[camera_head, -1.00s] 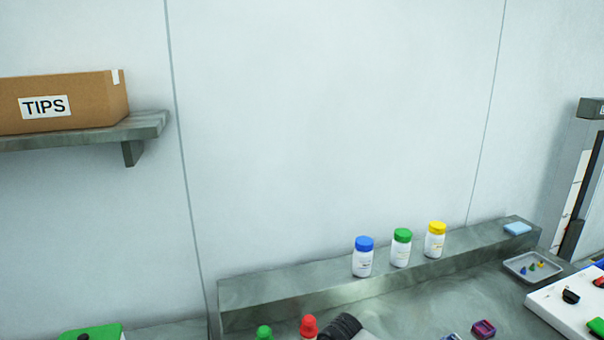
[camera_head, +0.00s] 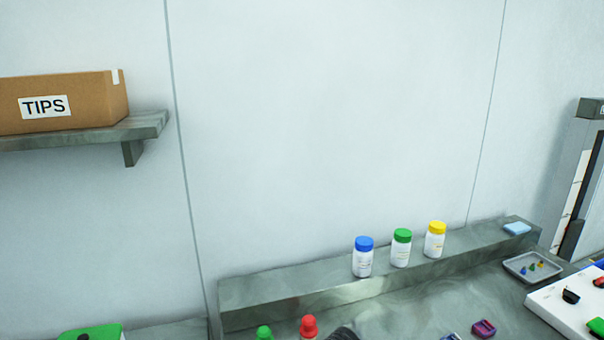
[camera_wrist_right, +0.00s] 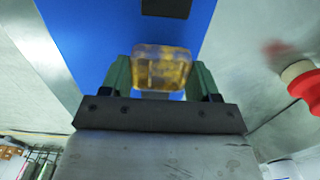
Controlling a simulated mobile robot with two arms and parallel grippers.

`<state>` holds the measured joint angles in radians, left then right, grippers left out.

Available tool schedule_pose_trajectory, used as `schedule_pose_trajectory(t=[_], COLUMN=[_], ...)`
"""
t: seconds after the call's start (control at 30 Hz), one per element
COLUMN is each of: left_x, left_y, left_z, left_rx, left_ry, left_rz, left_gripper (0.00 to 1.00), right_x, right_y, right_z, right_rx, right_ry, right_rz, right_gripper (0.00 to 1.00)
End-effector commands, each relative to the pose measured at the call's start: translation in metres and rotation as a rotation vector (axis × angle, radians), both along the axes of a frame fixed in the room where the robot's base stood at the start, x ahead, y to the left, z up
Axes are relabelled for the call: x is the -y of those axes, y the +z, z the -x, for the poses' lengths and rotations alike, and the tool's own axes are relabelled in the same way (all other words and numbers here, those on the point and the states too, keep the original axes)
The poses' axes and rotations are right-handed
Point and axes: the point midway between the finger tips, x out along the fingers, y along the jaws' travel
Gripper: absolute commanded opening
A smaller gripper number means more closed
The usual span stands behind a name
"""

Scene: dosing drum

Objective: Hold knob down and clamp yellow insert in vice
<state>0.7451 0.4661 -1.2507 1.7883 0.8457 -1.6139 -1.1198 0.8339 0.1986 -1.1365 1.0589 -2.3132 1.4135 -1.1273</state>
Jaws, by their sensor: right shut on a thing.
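In the right wrist view my right gripper (camera_wrist_right: 161,80) is shut on the yellow insert (camera_wrist_right: 161,66), a translucent amber block held between two green fingers. Behind the insert is a large blue surface (camera_wrist_right: 85,35) with a dark rectangular patch (camera_wrist_right: 166,7). I cannot tell whether the insert touches it or whether it is part of the vice. A red and cream round object (camera_wrist_right: 303,85) is at the right edge; I cannot tell if it is the knob. My left gripper is not in view.
In the head view, blue-, green- and yellow-capped bottles (camera_head: 363,262) stand on a grey ledge (camera_head: 290,295). A small tray (camera_head: 520,276) and a white panel (camera_head: 560,312) are at right. Red (camera_head: 309,327) and green (camera_head: 264,332) tops show at the bottom edge.

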Motion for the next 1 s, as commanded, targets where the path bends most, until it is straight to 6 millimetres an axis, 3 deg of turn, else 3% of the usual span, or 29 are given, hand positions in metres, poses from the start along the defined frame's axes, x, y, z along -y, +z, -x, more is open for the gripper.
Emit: schedule_pose_trajectory(t=[0.47, 1.0], left_x=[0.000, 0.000], left_y=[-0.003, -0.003], left_z=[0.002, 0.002], left_rx=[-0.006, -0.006], left_ry=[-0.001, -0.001], left_rz=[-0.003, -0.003], left_gripper=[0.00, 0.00], right_x=[0.000, 0.000], right_y=[-0.003, -0.021], right_z=[0.000, 0.000], right_rx=[0.000, 0.000], right_ry=[0.000, 0.001], right_rz=[0.001, 0.001], right_gripper=[0.38, 0.38])
